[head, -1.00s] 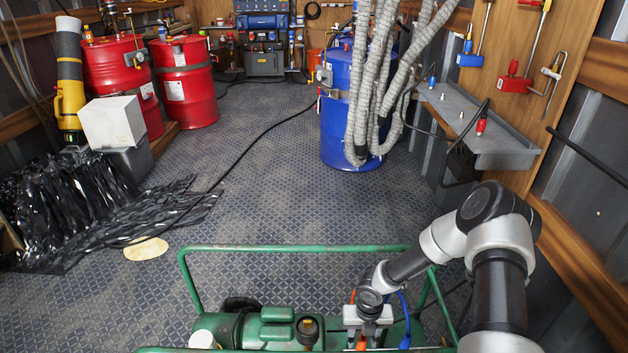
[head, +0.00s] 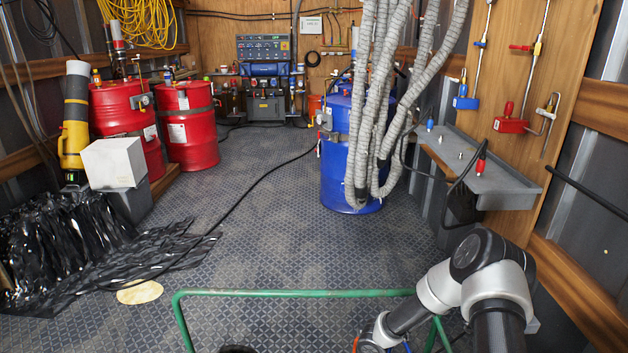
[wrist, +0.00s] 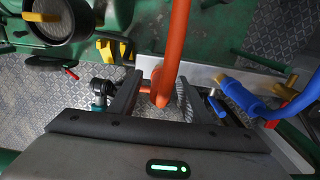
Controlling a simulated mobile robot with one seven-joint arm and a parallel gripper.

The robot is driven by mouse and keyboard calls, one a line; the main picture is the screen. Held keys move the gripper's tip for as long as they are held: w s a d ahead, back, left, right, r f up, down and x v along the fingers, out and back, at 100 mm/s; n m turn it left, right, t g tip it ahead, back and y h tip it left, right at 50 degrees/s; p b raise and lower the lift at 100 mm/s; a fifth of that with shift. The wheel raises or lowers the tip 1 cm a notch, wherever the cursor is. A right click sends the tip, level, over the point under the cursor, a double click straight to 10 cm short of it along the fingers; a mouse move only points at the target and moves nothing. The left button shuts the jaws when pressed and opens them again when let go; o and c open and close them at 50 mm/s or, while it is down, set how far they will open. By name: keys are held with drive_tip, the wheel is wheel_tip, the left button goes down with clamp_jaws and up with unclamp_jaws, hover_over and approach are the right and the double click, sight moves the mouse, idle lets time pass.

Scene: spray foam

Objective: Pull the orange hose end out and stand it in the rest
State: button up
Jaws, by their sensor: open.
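In the wrist view the orange hose (wrist: 173,52) comes down from the top of the picture to an orange collar at its end. My gripper (wrist: 160,98) is open, with one dark finger on each side of the hose end. I cannot tell whether either finger touches it. In the head view only a sliver of orange (head: 355,343) shows at the bottom edge beside my arm, and my gripper is out of sight there. A grey wall shelf (head: 515,193) holds upright red and blue fittings and small studs. I cannot tell which part is the rest.
A blue hose with a brass fitting (wrist: 232,88) lies close to the right of my gripper. A round gauge-like part (wrist: 50,18) is at upper left. A green rail (head: 290,293) crosses in front of me. A blue drum (head: 338,170) stands ahead, and the floor between is mostly clear.

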drive_tip(key=shift+c, duration=0.5)
clamp_jaws()
drive_tip(key=shift+r, duration=0.15)
drive_tip(key=shift+r+p, duration=2.35)
drive_tip(key=shift+r, duration=0.55)
